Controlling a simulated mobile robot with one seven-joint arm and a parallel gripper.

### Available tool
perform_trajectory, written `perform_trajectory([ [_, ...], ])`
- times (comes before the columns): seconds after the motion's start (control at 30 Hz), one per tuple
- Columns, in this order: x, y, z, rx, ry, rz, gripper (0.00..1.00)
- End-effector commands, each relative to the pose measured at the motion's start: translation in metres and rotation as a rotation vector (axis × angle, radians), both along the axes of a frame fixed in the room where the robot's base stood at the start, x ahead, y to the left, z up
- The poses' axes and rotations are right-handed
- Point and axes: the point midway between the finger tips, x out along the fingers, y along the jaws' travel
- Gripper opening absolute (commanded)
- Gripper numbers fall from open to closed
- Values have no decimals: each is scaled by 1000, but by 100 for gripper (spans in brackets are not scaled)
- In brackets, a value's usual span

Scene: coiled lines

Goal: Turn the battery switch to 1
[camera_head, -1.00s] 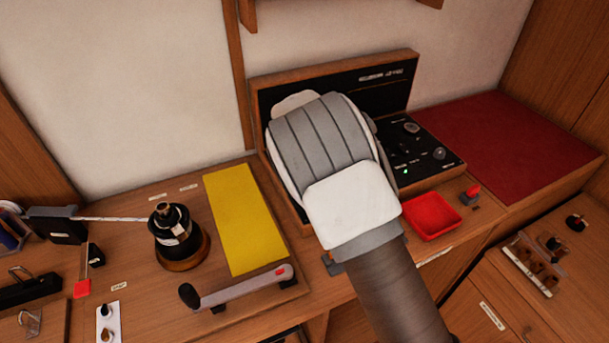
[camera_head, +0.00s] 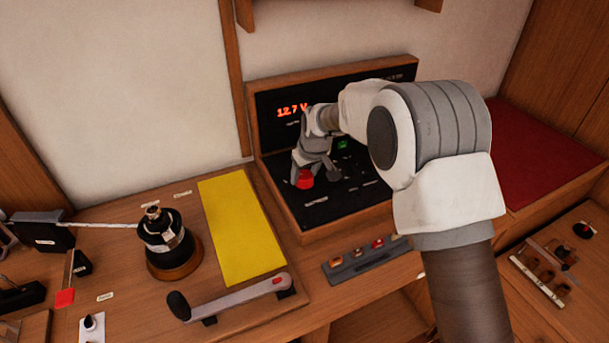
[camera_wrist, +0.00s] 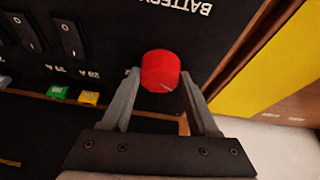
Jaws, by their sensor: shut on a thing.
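The battery switch is a round red knob (camera_head: 305,179) at the front left of the black switch panel (camera_head: 318,213). In the wrist view the red knob (camera_wrist: 161,71) sits between my two fingertips, below the printed word BATTERY, which shows upside down. A pale pointer line shows on the knob's face near its lower edge; the position numbers around it are not readable. My gripper (camera_head: 304,172) reaches down onto the knob and is shut on it. It also shows in the wrist view (camera_wrist: 160,82), with one finger on each side of the knob.
Rocker switches (camera_wrist: 72,38) and coloured fuses (camera_wrist: 58,92) lie near the knob. A lit display (camera_head: 291,110) on the upright panel reads 12.7 V. A yellow mat (camera_head: 240,235), a winch (camera_head: 168,240) and a crank handle (camera_head: 230,299) stand to the left.

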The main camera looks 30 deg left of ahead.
Motion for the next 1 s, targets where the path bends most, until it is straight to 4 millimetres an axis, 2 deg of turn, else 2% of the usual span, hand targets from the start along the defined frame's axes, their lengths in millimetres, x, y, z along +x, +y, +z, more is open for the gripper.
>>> perform_trajectory([
  [0.33, 0, -1, -1, -4, 0, 5, 5],
  [0.37, 0, -1, -1, -4, 0, 5, 64],
  [0.5, 0, -1, -1, -4, 1, 4, 89],
  [0.83, 0, -1, 1, -2, 0, 3, 90],
  [1.0, -4, -5, 16, 0, -1, 2, 90],
])
